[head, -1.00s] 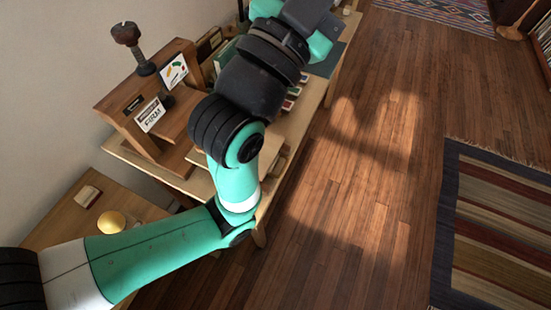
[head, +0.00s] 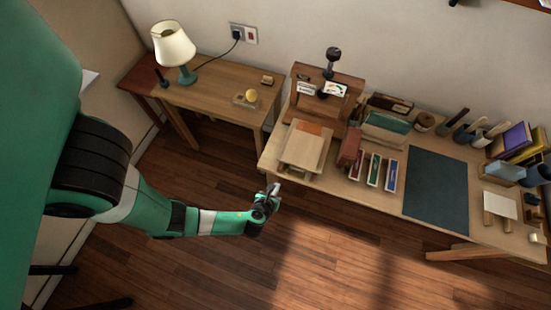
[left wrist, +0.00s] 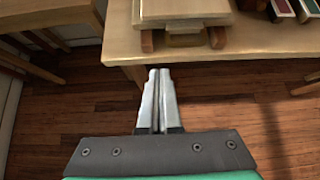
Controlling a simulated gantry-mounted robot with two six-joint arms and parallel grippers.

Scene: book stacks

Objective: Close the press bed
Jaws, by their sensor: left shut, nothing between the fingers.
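The wooden press (head: 324,95) stands at the left end of the long workbench, with a dark knob on top and a small gauge card on its front. Its press bed (head: 304,150), a pale board on rails, sticks out from the frame toward the bench's front edge. In the left wrist view the bed's front (left wrist: 182,10) shows at the top, with a brass-coloured handle (left wrist: 185,37) below it. My left gripper (head: 271,192) is shut and empty, in front of the bench edge and apart from the bed. It also shows in the left wrist view (left wrist: 158,75). My right gripper is out of view.
Beside the bed stand a reddish block (head: 349,147) and several coloured boxes (head: 373,170). A dark mat (head: 436,190) lies farther right. A small side table (head: 205,83) with a lamp (head: 173,48) stands at left. The floor before the bench is clear.

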